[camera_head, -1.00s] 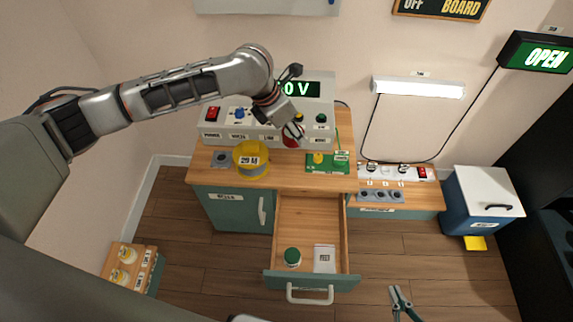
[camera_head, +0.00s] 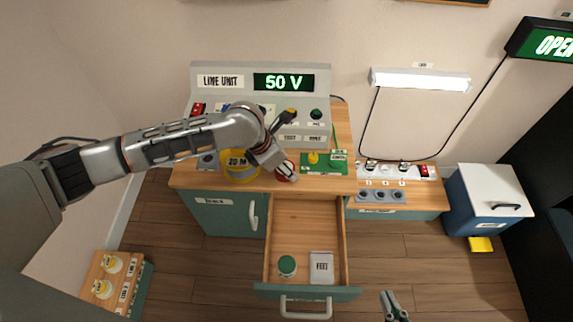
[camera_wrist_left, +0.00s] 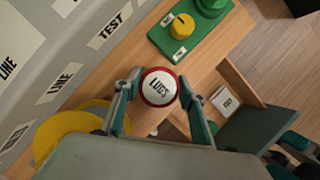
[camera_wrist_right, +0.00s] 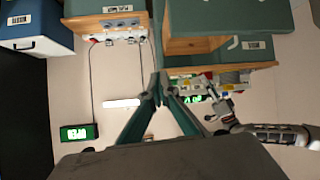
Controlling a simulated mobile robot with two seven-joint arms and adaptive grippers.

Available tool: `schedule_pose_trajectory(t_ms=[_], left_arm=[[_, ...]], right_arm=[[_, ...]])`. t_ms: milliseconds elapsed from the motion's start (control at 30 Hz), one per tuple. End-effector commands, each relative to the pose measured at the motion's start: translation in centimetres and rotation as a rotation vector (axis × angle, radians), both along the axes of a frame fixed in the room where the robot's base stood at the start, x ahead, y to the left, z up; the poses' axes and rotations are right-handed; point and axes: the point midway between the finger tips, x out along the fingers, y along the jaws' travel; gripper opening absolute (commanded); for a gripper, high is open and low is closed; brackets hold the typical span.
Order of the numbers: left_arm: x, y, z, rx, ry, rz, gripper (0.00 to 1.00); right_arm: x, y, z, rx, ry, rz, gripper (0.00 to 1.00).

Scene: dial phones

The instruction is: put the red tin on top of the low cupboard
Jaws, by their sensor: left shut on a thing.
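The red tin (camera_head: 286,173), with a white lid marked LUGS, is between the fingers of my left gripper (camera_head: 278,163). The left wrist view shows the tin (camera_wrist_left: 158,88) from above, a finger on each side, near the worktop's front edge; its height there is unclear. My right gripper (camera_head: 391,303) is low at the bottom of the head view; its fingers look shut and empty in the right wrist view (camera_wrist_right: 159,80). A small wood-topped cupboard (camera_head: 136,283) stands low at bottom left with two yellow-and-white jars on it. Another low unit (camera_head: 425,200) at right carries switches.
The worktop (camera_head: 190,175) holds the LINE UNIT (camera_head: 222,82) reading 50 V, a yellow spool (camera_head: 240,170) and a green board (camera_head: 325,165). Below, an open drawer (camera_head: 307,292) holds a green-topped tin (camera_head: 287,265) and a white box (camera_head: 321,266). A blue box (camera_head: 485,200) stands at right.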

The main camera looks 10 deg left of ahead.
Motion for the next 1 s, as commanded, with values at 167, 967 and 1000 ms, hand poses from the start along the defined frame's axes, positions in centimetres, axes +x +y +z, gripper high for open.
schedule_pose_trajectory(t_ms=[167, 967, 1000], left_arm=[[0.1, 0.0, -0.1, -0.002, -0.004, 0.001, 0.14], [0.1, 0.4, 1.3, 0.001, -0.011, 0.001, 0.57], [0.0, 0.6, 2.0, 0.002, -0.013, 0.001, 0.57]], right_arm=[[0.7, 0.3, 0.9, 0.011, -0.020, -0.004, 0.00], [0.8, -0.1, 1.2, 0.001, -0.023, -0.007, 0.00], [0.8, -0.2, 1.4, -0.003, -0.025, -0.007, 0.00]])
